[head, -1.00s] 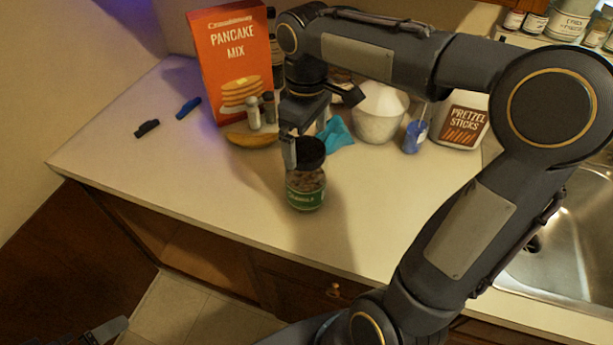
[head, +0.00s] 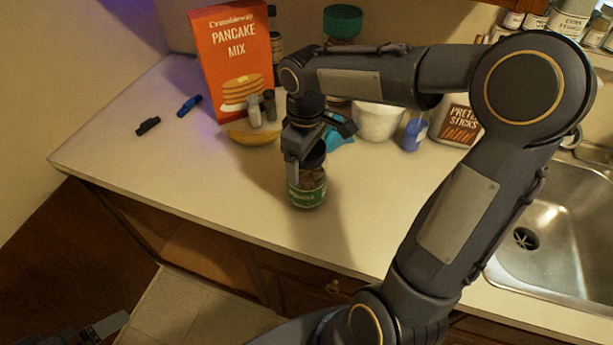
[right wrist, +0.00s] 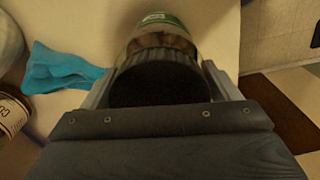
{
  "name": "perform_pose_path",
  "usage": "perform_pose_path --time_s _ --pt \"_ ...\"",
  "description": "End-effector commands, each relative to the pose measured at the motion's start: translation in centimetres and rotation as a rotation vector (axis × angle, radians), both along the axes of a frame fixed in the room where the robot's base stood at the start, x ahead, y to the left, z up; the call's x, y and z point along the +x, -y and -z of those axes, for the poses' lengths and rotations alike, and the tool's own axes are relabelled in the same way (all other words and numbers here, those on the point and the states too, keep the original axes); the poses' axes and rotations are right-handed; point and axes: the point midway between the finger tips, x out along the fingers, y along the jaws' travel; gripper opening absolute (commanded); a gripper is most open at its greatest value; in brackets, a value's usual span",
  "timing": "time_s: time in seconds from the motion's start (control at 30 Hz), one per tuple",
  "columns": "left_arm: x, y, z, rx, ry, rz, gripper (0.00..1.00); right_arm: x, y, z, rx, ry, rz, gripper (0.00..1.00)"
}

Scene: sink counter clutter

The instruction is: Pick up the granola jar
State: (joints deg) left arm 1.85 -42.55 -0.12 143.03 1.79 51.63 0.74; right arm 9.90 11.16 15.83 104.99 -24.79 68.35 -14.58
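The granola jar (head: 308,191), with a green label and dark lid, stands upright on the counter near its front edge. In the right wrist view the jar (right wrist: 163,38) shows beyond its lid, which lies between the fingers. My right gripper (head: 305,158) is over the jar from above, its fingers on both sides of the lid. It looks open, with no clear grip; contact is hard to tell. My left gripper (head: 105,326) is only partly in view at the bottom left, away from the counter.
A pancake mix box (head: 233,62), banana (head: 254,136), small shakers, white bowl (head: 377,122), blue cloth (head: 340,133) and pretzel sticks container (head: 457,122) stand behind. The sink (head: 550,235) is right.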

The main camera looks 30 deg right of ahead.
Motion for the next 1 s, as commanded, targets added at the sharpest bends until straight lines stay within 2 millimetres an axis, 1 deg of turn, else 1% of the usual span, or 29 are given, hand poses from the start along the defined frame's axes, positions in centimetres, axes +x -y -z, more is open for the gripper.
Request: perform_pose_path --time_s 0.03,0.3,0.37,0.63,0.77,0.87,0.97,1.0 --pt "0.0 0.0 0.0 0.0 0.0 0.0 0.96 0.0 0.0 0.0 0.0 0.0 0.0 0.66" --pt "0.0 0.0 0.0 0.0 0.0 0.0 0.96 0.0 0.0 0.0 0.001 0.001 0.0 0.31" --pt "0.0 0.0 0.0 0.0 0.0 0.0 0.96 0.0 0.0 -0.1 0.001 0.001 0.0 0.24" --pt "0.0 0.0 0.0 0.0 0.0 0.0 0.96 0.1 0.0 -0.2 0.0 0.002 0.0 0.24" --pt "0.0 0.0 0.0 0.0 0.0 0.0 0.96 0.1 0.0 -0.9 0.0 0.004 0.0 0.24" --pt "0.0 0.0 0.0 0.0 0.0 0.0 0.96 0.1 0.0 -1.9 0.0 0.006 0.001 0.24" --pt "0.0 0.0 0.1 0.0 0.0 0.0 0.96 0.1 -0.1 -3.5 0.0 0.008 0.0 0.24" --pt "0.0 0.0 0.3 0.0 0.0 0.0 0.96 -0.2 -0.7 -4.1 0.0 0.008 -0.004 0.24"
